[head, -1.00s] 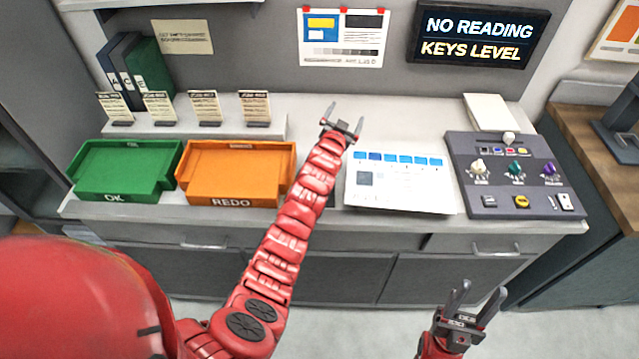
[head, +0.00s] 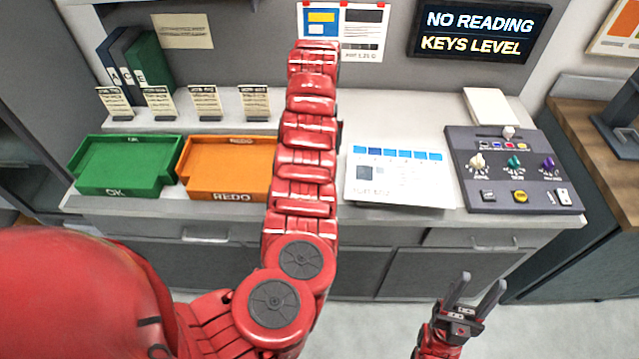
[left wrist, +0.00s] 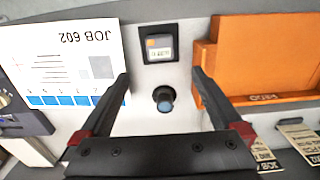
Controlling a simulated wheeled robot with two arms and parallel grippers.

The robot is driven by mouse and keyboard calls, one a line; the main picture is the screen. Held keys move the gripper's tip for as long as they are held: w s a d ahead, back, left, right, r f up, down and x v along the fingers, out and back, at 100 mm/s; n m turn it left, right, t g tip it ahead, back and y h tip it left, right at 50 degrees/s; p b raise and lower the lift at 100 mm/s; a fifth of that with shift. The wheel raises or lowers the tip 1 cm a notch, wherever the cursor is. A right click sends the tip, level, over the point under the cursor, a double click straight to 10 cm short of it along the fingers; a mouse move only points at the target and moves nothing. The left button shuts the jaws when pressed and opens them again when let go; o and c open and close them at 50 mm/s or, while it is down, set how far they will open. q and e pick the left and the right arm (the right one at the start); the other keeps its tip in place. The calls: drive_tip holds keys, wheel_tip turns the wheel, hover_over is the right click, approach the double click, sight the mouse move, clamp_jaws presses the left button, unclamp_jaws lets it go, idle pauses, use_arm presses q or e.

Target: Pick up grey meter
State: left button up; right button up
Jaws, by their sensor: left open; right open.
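In the left wrist view, a small upright dark piece with a blue-grey round end (left wrist: 165,98) stands on the pale counter between my fingers; it looks like the grey meter. Beyond it is a dark square unit with a small lit display (left wrist: 160,43). My left gripper (left wrist: 160,75) is open and empty, its fingers to either side of the round piece and apart from it. In the head view my left arm hides the gripper and this piece. My right gripper (head: 474,291) is open and empty in front of the counter, low at the right.
The orange REDO tray (head: 232,147) and green OK tray (head: 122,142) are left of my arm. A printed sheet (head: 395,180) and dark control panel (head: 515,150) are to its right. Small cards stand on a ledge behind the trays. The screen (head: 480,32) reads NO READING, KEYS LEVEL.

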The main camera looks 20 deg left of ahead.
use_arm(q)
wheel_tip(320, 180, down, 10)
drive_tip(key=shift+r+b, duration=0.2)
drive_tip(key=shift+b, duration=0.25)
drive_tip(key=shift+f+p, duration=0.1)
drive_tip(key=shift+p, duration=0.2)
wheel_tip(320, 180, down, 4)
drive_tip(key=p, duration=0.3)
drive_tip(key=shift+s, duration=0.1)
drive_tip(key=shift+f, duration=0.5)
drive_tip(key=c, duration=1.4)
drive_tip(key=shift+r, duration=0.1)
